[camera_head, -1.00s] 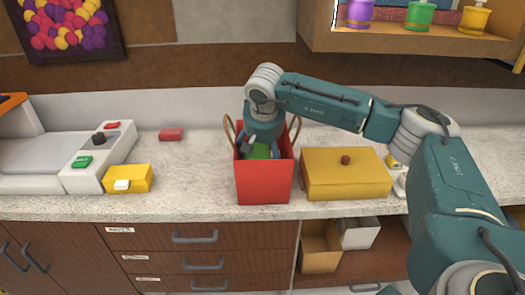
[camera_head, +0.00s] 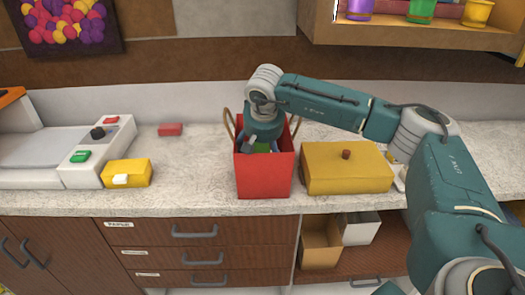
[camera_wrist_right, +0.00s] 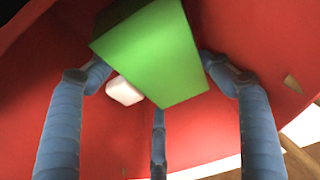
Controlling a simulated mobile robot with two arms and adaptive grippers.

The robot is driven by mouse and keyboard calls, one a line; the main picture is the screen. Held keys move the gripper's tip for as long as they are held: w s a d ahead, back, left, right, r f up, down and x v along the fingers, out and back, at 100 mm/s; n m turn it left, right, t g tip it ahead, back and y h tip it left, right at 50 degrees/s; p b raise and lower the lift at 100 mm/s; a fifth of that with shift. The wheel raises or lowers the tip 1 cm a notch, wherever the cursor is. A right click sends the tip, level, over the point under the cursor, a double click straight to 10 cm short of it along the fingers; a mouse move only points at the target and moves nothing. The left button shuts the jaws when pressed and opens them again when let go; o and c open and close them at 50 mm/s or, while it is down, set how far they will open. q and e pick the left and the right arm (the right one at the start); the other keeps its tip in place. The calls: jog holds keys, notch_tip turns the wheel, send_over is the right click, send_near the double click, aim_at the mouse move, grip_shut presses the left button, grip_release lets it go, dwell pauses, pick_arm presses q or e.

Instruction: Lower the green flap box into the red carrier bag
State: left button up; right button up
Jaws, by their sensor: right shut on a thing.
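The red carrier bag (camera_head: 264,178) stands upright on the counter with its mouth open and its tan handles up. My right gripper (camera_head: 258,147) reaches down into its mouth and is shut on the green flap box (camera_head: 263,147). Only a small patch of green shows there between the fingers and the rim. In the right wrist view the box (camera_wrist_right: 150,52) sits between blue fingers (camera_wrist_right: 158,85), with the bag's red walls (camera_wrist_right: 100,135) around it. Whether the box touches the bag's bottom is hidden. My left gripper is not in view.
On the left are a red block (camera_head: 170,130), a small yellow box (camera_head: 127,173) and a grey machine (camera_head: 92,150). A white piece (camera_wrist_right: 124,91) shows beside the green box.

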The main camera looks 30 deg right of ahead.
jog(key=shift+r, duration=0.1)
dwell(0.3)
jog(key=o, duration=1.3)
jog(key=c, duration=0.4)
jog(key=shift+r+p, duration=1.6)
jog(key=shift+r, duration=0.25)
